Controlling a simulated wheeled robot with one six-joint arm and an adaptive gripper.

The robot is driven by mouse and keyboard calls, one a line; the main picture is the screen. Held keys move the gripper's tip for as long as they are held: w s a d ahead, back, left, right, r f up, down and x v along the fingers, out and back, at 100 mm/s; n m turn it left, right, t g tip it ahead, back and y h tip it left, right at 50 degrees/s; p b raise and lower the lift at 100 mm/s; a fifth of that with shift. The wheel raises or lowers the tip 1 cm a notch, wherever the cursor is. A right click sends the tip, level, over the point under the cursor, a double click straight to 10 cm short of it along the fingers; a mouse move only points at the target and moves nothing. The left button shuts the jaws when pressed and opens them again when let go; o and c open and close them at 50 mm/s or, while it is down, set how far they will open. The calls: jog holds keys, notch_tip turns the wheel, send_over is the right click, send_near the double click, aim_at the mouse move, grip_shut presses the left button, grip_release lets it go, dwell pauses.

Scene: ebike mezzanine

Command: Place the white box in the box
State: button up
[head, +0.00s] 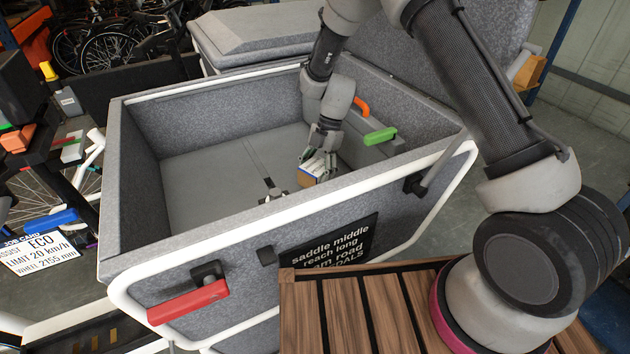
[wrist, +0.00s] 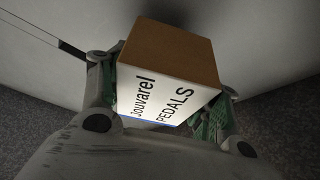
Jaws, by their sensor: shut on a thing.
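The white box (wrist: 165,98) has a white face printed "Jouvarel PEDALS", a brown face and a blue edge line. My gripper (wrist: 163,100) is shut on it, one finger on each side. In the head view the white box (head: 313,172) is small in my gripper (head: 318,165), inside the large grey felt-lined box (head: 130,185). The grey box is open at the top with a white tube frame. The held box is low, near the grey floor of that box; I cannot tell whether it touches.
An orange handle (head: 361,106) and a green handle (head: 380,136) are at the grey box's right inside wall. A red handle (head: 188,302) is on its front. A slatted wooden surface (head: 345,310) lies in front. The left part of the box floor is clear.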

aim_at(321, 162)
jog(key=shift+f, duration=1.7)
jog(key=shift+f, duration=0.1)
jog(key=o, duration=1.2)
jog(key=shift+o, duration=0.2)
jog(key=v, duration=0.7)
jog(key=shift+d+r, duration=0.1)
jog(key=shift+r, duration=0.25)
